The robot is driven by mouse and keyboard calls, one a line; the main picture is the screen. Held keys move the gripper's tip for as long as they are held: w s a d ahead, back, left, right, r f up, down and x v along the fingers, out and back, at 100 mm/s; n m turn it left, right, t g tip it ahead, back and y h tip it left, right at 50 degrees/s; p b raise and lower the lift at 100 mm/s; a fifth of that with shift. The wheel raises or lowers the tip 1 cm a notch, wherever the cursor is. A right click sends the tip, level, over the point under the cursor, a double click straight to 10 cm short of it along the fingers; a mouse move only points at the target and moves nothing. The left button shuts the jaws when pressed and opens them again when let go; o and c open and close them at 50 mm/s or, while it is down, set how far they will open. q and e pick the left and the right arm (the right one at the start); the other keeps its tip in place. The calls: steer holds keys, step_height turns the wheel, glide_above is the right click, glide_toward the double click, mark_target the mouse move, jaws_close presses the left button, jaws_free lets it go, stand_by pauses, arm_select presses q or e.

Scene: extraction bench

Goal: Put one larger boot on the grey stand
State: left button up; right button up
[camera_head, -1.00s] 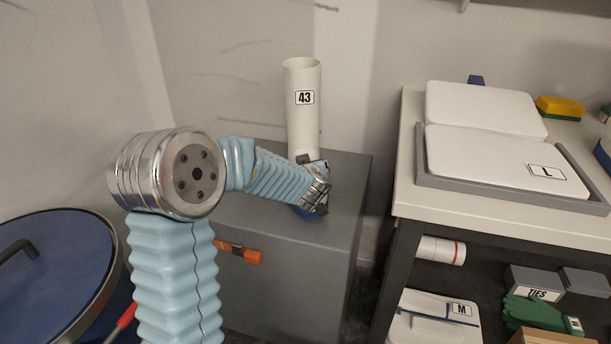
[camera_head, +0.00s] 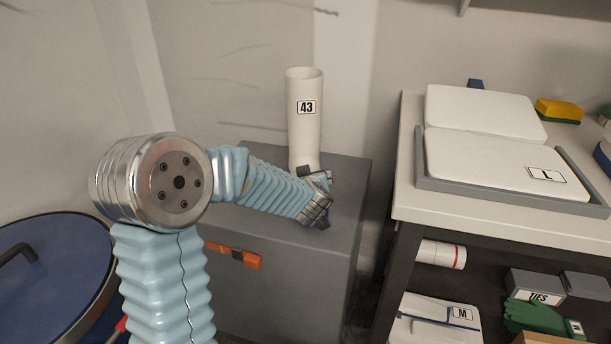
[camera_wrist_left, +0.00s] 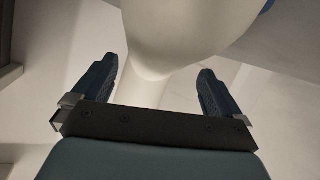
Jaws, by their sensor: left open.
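A white boot (camera_head: 304,120) with a "43" label stands upright at the back of the top of the grey stand (camera_head: 345,200). Its foot is mostly hidden behind my left gripper (camera_head: 312,177). The left gripper is low at the boot's front, its dark fingers close to the boot's lower part. In the left wrist view the boot (camera_wrist_left: 185,30) fills the upper middle. The two blue fingers of the left gripper (camera_wrist_left: 156,72) are spread apart with the boot beyond and between them. Whether a finger touches it I cannot tell. My right gripper is out of view.
An orange latch (camera_head: 233,255) is on the stand's front. A blue-lidded drum (camera_head: 60,270) stands at the left. A bench (camera_head: 480,233) at the right holds a grey tray (camera_head: 500,197) with white folded items. Walls are close behind the stand.

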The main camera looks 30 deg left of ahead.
arm_select(q)
steer(key=p+v, duration=0.1)
steer(key=v, duration=0.7)
steer(key=shift+s+d+r, duration=0.15)
steer(key=shift+s+d, duration=0.05)
steer(key=shift+s, duration=0.05)
